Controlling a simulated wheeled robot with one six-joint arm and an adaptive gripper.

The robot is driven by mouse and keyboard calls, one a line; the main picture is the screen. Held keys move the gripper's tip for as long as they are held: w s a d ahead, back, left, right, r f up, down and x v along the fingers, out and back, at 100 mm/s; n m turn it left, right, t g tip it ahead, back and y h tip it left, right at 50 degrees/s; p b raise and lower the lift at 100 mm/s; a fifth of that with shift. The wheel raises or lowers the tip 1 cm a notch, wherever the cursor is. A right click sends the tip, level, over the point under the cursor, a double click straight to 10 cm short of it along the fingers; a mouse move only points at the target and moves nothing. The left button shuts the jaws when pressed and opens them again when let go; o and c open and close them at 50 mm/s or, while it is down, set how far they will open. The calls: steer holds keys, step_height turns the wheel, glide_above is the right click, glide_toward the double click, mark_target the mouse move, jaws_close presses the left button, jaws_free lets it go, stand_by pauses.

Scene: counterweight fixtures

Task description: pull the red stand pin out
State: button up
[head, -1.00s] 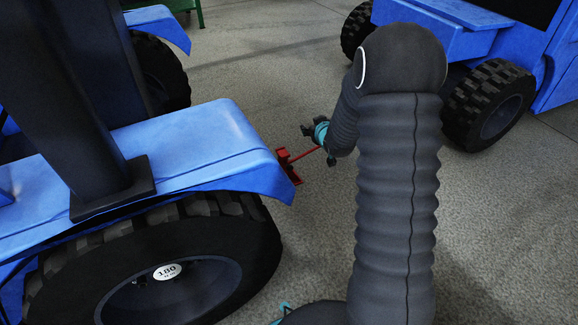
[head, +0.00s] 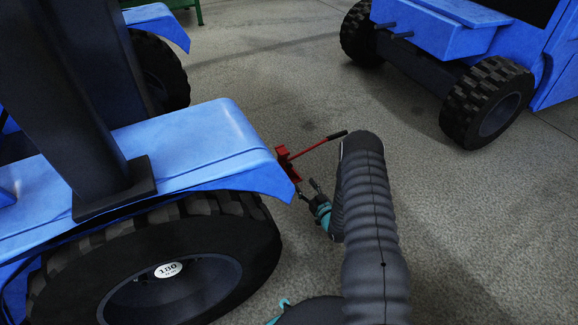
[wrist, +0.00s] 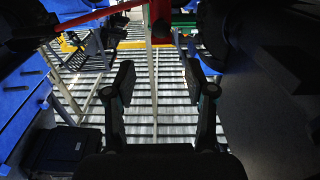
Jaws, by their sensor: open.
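A red fixture (head: 288,166) is at the right end of the near blue vehicle's body in the head view. A thin red rod (head: 312,147) with a black grip (head: 337,134) slants up and right from it. I cannot tell which red part is the stand pin. My gripper (head: 308,189) is just below and right of the fixture, open and apart from the rod. In the wrist view my gripper (wrist: 158,82) has nothing between its fingers. A red upright part (wrist: 160,14) and a red bar (wrist: 85,19) show at that view's top edge, beyond the fingertips.
The near blue vehicle's body (head: 215,145) and large black tyre (head: 255,255) are left of my arm. Another blue vehicle (head: 435,35) with black wheels stands at the back right. Open concrete floor (head: 270,75) lies between them.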

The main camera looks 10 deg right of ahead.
mark_target(290, 167)
steer(key=b+x, duration=0.1)
steer(key=x, duration=1.2)
steer(key=shift+w+a+f+b, duration=0.1)
steer(key=shift+w+b, duration=0.15)
steer(key=shift+b, duration=0.15)
jaws_close()
